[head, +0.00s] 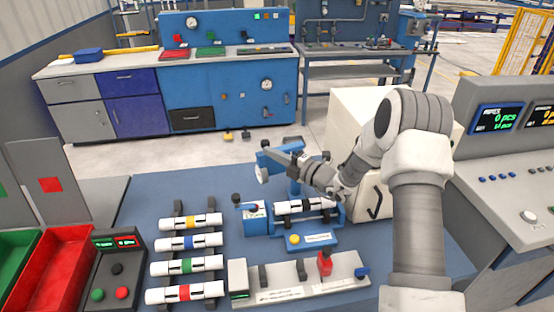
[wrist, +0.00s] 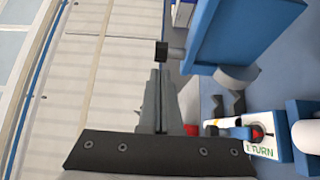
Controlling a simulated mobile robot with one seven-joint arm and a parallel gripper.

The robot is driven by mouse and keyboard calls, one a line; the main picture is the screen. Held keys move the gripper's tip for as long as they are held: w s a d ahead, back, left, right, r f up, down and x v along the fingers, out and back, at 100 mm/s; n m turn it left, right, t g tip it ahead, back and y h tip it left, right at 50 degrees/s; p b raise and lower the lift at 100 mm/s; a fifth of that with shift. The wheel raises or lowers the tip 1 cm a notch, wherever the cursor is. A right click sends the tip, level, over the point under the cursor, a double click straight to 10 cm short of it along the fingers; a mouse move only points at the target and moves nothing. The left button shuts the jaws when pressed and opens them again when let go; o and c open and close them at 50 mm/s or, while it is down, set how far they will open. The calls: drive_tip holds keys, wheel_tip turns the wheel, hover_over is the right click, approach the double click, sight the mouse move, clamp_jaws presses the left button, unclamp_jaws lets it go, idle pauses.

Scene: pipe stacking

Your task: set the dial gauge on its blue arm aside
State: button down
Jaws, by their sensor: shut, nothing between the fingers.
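The blue arm (head: 293,181) of the dial gauge stands over the fixture in the middle of the bench. The round grey gauge (head: 262,174) hangs at its left end, its face not readable. In the wrist view the blue arm (wrist: 245,38) is at upper right, with the grey gauge (wrist: 238,78) below it and a black knob (wrist: 162,52) sticking out left. My gripper (head: 272,149) is shut and empty beside the arm's upper left end. In the wrist view my gripper's fingertips (wrist: 158,72) point at the knob; I cannot tell if they touch.
Several banded pipes (head: 187,267) lie on a rack at left. A grey clamp rail (head: 300,279) is in front. A red bin (head: 62,268) is far left. The bench's left back (head: 165,190) is clear.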

sight(263, 146)
drive_tip(key=shift+w, duration=0.35)
drive_tip(key=shift+w+d+x, duration=0.1)
drive_tip(key=shift+w+x, duration=0.05)
drive_tip(key=shift+x, duration=0.7)
drive_tip(key=shift+w+d+x, duration=0.15)
drive_tip(key=shift+x, duration=0.7)
drive_tip(key=shift+s, duration=0.15)
